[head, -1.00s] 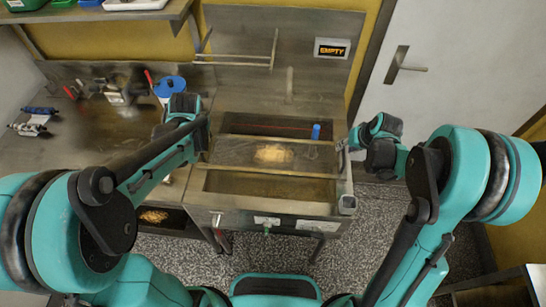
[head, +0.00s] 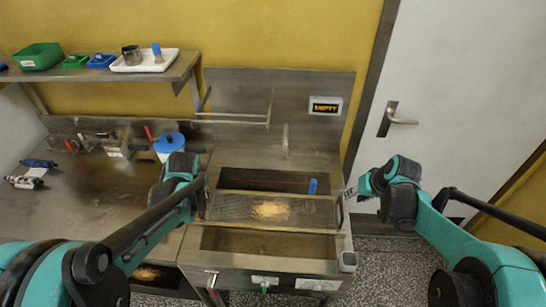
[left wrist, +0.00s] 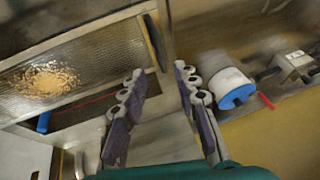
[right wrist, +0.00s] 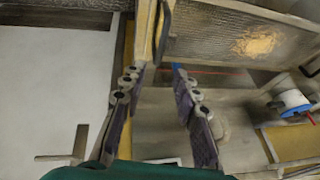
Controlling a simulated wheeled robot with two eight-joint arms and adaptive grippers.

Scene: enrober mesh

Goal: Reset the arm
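The mesh tray (head: 225,208) lies across the metal enrober trough (head: 270,243), with a tan crumb pile (head: 270,210) on it. My left gripper (head: 204,192) is at the mesh's left end, partly hidden by my arm; in the left wrist view its fingers (left wrist: 160,72) are apart and empty, with the mesh's end handle (left wrist: 154,42) just beyond them. My right gripper (head: 349,192) is beside the mesh's right end; in the right wrist view its fingers (right wrist: 156,70) are apart and empty, with the other end handle (right wrist: 163,30) just beyond the tips.
A blue-lidded white tub (head: 169,146) stands on the left counter (head: 110,195). A blue upright piece (head: 312,186) is at the mesh's back edge. A shelf (head: 110,74) holds a green bin (head: 38,57) and a white tray (head: 145,66). A white door (head: 440,80) is at right.

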